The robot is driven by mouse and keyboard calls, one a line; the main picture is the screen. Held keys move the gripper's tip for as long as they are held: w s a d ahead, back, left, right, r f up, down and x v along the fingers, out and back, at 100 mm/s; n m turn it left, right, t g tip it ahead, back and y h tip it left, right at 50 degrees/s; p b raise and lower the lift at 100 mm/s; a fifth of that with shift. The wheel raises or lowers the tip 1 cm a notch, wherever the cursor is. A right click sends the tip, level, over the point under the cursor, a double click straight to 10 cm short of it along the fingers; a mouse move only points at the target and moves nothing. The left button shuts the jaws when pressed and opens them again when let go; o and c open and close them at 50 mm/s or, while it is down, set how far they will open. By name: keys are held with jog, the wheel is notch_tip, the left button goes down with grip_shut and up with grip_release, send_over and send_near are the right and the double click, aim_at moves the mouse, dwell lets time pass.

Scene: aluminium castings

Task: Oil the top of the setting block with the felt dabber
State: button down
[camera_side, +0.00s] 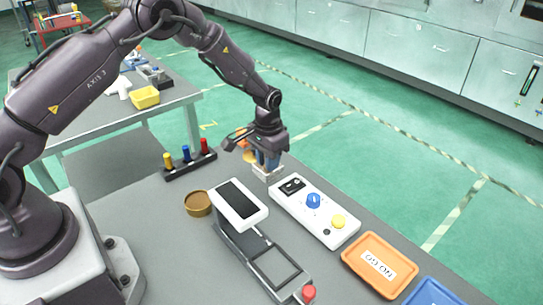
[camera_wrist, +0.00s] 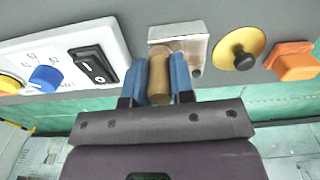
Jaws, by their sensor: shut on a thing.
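My gripper (camera_side: 267,162) is shut on the felt dabber, and its blue fingers (camera_wrist: 159,85) show in the wrist view. The dabber (camera_wrist: 159,75) is a tan-brown cylinder between them. The setting block (camera_wrist: 180,34) is a bright metal block just beyond the fingertips, and it also shows below the gripper in the side view (camera_side: 267,174). The dabber's far end overlaps the block's face in the wrist view. I cannot tell whether they touch. In the side view the fingers hide most of the dabber.
A white control panel (camera_side: 330,225) with a blue knob and yellow button lies beside the block. A yellow disc with a black knob (camera_wrist: 240,55) and an orange object (camera_wrist: 293,62) are on the other side. A brown round dish (camera_side: 198,204), a scale-like device (camera_side: 240,205) and an orange NO GO tray (camera_side: 360,257) stand nearby.

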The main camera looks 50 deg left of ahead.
jog(key=shift+a, duration=1.25)
jog(key=shift+d, duration=2.05)
notch_tip(320, 180, up, 8)
jog(key=shift+a, duration=0.1)
